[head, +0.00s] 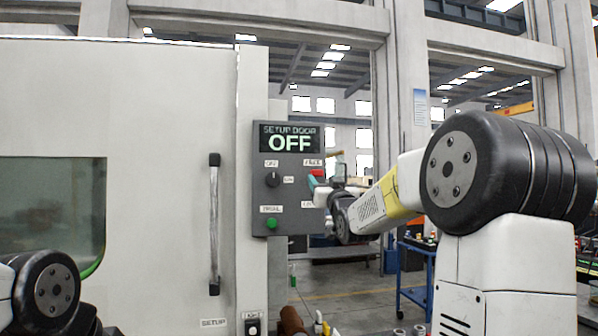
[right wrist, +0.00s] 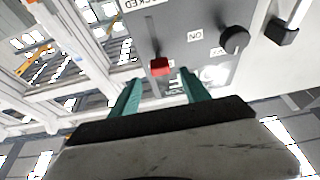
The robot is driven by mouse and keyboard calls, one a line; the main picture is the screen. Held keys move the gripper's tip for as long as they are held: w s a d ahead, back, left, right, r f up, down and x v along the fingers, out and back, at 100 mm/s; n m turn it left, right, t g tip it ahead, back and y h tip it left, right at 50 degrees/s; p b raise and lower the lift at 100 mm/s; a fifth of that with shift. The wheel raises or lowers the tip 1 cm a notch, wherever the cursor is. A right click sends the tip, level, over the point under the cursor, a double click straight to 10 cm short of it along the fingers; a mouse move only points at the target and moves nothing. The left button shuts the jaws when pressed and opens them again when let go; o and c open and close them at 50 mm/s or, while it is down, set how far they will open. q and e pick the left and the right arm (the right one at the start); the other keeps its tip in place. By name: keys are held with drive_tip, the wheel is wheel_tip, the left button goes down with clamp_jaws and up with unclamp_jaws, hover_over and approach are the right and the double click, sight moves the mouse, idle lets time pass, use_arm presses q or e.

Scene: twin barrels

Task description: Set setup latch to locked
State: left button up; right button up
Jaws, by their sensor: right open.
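The setup latch (head: 317,173) is a small red slider at the right side of the dark control panel (head: 283,222), at the upper end of its travel beside the FREE label. In the right wrist view the red latch (right wrist: 160,67) sits in a slot, with the LOCKED label at the slot's far end, at the picture's top. My right gripper (head: 316,185) is in front of the panel at the latch. Its teal fingers (right wrist: 160,80) are apart, with the latch between or just beyond their tips; contact cannot be told. My left gripper is out of view.
The display (head: 290,139) reads SETUP DOOR OFF. A black knob (head: 272,179) and a green button (head: 271,223) share the panel. A door with a vertical handle (head: 214,225) stands left. A blue cart (head: 412,270) stands behind my right arm.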

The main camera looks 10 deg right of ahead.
sight(318, 172)
drive_tip(key=shift+w+r, duration=0.2)
drive_tip(key=shift+r, duration=0.05)
drive_tip(key=x, duration=0.7)
drive_tip(key=shift+w+a+r, duration=0.1)
drive_tip(key=shift+w+r, duration=0.05)
clamp_jaws()
idle(1.1)
